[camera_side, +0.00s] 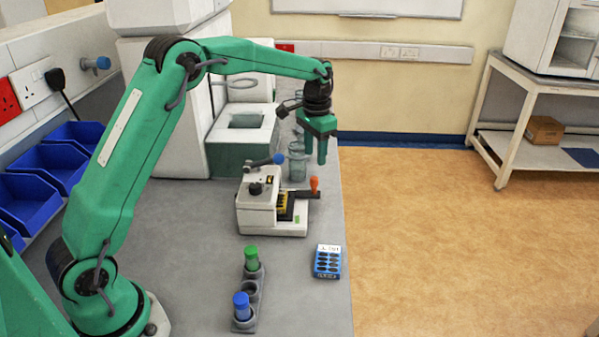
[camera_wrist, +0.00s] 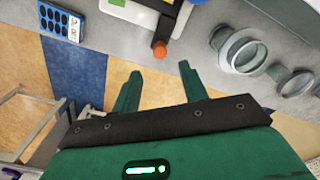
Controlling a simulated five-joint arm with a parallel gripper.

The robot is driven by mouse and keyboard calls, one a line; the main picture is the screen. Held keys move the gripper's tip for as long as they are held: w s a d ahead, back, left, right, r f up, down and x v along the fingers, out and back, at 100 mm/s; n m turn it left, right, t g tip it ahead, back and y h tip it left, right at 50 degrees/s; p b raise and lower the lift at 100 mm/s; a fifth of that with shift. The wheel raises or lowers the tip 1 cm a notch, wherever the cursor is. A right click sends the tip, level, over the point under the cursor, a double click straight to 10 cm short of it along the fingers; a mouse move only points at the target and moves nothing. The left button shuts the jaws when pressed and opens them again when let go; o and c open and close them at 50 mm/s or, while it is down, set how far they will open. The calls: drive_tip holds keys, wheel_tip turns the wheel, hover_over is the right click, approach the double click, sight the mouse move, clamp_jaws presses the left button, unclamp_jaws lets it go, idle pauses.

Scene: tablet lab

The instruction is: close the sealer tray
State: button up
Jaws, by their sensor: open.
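The sealer (camera_side: 258,208) is a small white machine with a dark knob and a blue-tipped lever, on the grey bench near its right edge. Its tray (camera_side: 300,206) sticks out on the right side, dark with yellow inside. An upright orange handle (camera_side: 314,185) stands at the tray's outer end. The handle also shows in the wrist view (camera_wrist: 159,49), just beyond my fingertips. My gripper (camera_side: 315,158) is open and empty, pointing down above the handle and apart from it. In the wrist view its two green fingers (camera_wrist: 157,78) are spread.
A blue blister card (camera_side: 327,262) lies in front of the sealer. A rack (camera_side: 245,322) holds green- and blue-capped vials to the left of it. Glass jars (camera_side: 298,163) stand behind the sealer, close to my gripper. The bench edge is just right of the sealer, with open floor beyond.

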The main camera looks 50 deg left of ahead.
sight(314, 178)
drive_tip(key=shift+f, duration=0.15)
drive_tip(key=shift+f, duration=3.75)
clamp_jaws()
